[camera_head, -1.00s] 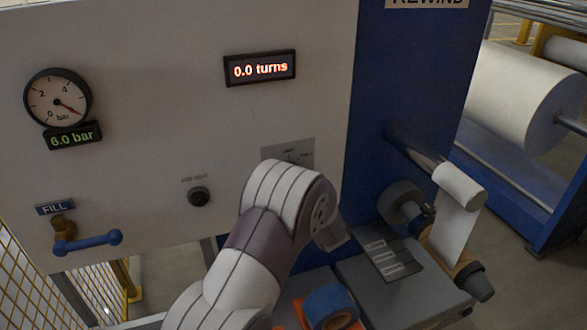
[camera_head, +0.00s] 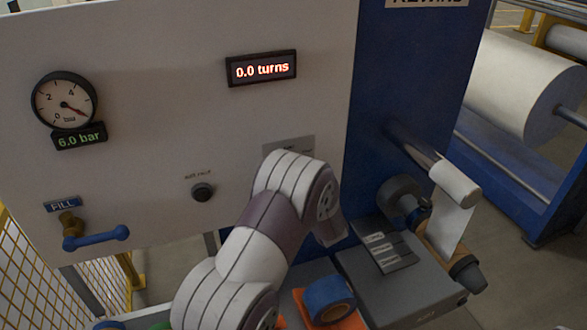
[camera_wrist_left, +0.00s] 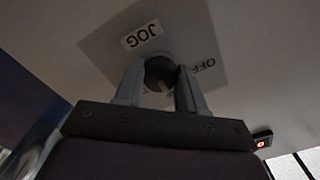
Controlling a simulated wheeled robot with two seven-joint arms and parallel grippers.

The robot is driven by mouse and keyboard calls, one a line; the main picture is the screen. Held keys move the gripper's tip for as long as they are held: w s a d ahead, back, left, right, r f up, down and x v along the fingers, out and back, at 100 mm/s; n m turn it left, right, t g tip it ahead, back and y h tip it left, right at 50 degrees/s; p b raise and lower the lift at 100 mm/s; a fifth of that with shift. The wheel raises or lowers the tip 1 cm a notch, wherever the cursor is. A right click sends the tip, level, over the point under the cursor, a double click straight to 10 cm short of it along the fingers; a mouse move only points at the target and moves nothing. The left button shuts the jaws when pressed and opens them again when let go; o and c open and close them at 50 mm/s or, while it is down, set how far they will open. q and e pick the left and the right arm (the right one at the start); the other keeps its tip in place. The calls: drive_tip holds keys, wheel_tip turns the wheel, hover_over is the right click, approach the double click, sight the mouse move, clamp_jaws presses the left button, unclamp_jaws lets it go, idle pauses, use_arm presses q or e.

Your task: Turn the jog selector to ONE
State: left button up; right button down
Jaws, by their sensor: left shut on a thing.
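The jog selector is a dark round knob (camera_wrist_left: 159,72) on a grey plate (camera_wrist_left: 205,50) in the left wrist view. The plate carries the labels JOG (camera_wrist_left: 142,34) and OFF (camera_wrist_left: 203,65); no label ONE is readable. My left gripper (camera_wrist_left: 161,84) is shut on the knob, with one finger on each side of it. In the head view my left arm covers the knob, and only the upper part of the plate (camera_head: 289,146) shows above it. My right gripper is not in view.
On the panel are a gauge (camera_head: 64,101) at 6.0 bar, a display (camera_head: 261,69) reading 0.0 turns, a black button (camera_head: 202,192) and a blue FILL lever (camera_head: 96,238). A blue tape roll (camera_head: 328,300) and a grey box (camera_head: 400,283) stand below right.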

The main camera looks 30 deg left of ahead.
use_arm(q)
drive_tip(key=shift+w+r, duration=0.15)
drive_tip(key=shift+r, duration=0.25)
drive_tip(key=o, duration=0.9)
drive_tip(key=shift+o, duration=0.8)
drive_tip(key=shift+d+f, duration=0.1)
drive_tip(key=shift+d, duration=0.05)
drive_tip(key=b+v, duration=0.4)
drive_tip(key=v, duration=0.9)
drive_tip(key=shift+f, duration=0.1)
